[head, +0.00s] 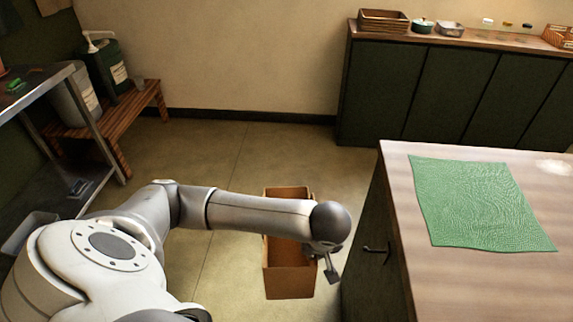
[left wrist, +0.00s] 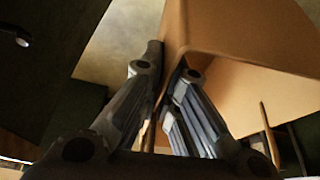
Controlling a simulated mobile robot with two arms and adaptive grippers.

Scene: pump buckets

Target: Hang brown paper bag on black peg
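The brown paper bag (head: 289,281) shows as a stiff, box-like bag with an open top in the head view, left of the counter and in front of the floor. My left gripper (head: 330,268) is at its right side, pointing down. In the left wrist view the bag (left wrist: 245,30) fills the upper right, very close. The fingers of my left gripper (left wrist: 167,68) lean together with a brown wall of the bag between their tips, so it looks shut on it. Whether the bag rests on the floor is unclear. My right gripper is not in view.
A wooden bench (head: 125,120) with pump buckets and a metal table (head: 35,92) stand left. Dark cabinets (head: 450,85) line the back. The middle floor is clear.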

